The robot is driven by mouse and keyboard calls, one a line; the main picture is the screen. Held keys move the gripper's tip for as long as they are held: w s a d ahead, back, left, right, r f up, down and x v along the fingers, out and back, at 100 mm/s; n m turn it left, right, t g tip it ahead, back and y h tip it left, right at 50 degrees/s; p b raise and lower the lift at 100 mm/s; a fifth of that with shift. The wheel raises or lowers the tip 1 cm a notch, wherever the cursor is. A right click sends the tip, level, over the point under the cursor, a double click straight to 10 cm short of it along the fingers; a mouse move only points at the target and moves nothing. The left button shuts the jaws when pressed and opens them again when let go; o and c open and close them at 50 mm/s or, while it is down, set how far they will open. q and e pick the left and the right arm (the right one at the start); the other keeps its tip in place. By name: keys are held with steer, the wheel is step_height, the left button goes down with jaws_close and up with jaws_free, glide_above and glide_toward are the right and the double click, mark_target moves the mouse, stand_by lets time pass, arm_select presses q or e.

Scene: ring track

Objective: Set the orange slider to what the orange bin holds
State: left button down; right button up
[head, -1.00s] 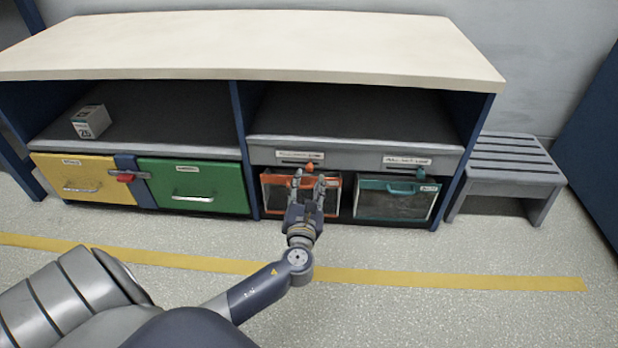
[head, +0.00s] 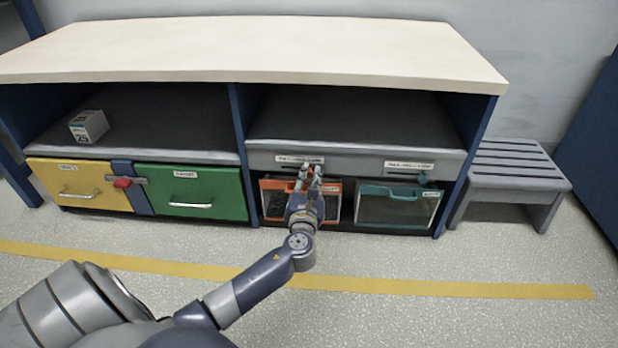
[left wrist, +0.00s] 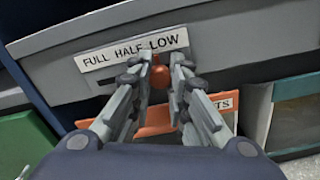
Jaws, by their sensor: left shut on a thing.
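The orange slider's knob (left wrist: 159,76) shows between my fingertips in the left wrist view, below the LOW end of a label (left wrist: 133,52) reading FULL HALF LOW. A dark slot runs to its left. My left gripper (left wrist: 162,70) is shut on this knob; in the head view the gripper (head: 309,176) reaches up to it and mostly hides it. The orange bin (head: 264,204) is below, with an orange frame and a window. Dark contents show at the window's left part; my gripper covers much of the rest, so I cannot tell their level. My right gripper is out of view.
A teal bin (head: 398,209) with a teal slider (head: 422,179) is to the right. Yellow (head: 80,187) and green (head: 190,193) drawers, with a red latch (head: 122,182) between, are to the left. A grey stool (head: 510,180) stands right of the shelf unit. The floor in front is clear.

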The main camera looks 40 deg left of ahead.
arm_select(q)
steer(key=shift+w+d+r+p, duration=0.15)
steer(key=shift+d+p, duration=0.1)
steer(key=shift+p, duration=0.2)
steer(key=shift+w+d+f+p, duration=0.25)
steer(key=shift+d+p, duration=0.1)
steer(key=shift+d, duration=0.1)
steer(key=c, duration=1.5)
jaws_free()
steer(key=shift+d, duration=0.1)
steer(key=v, duration=1.2)
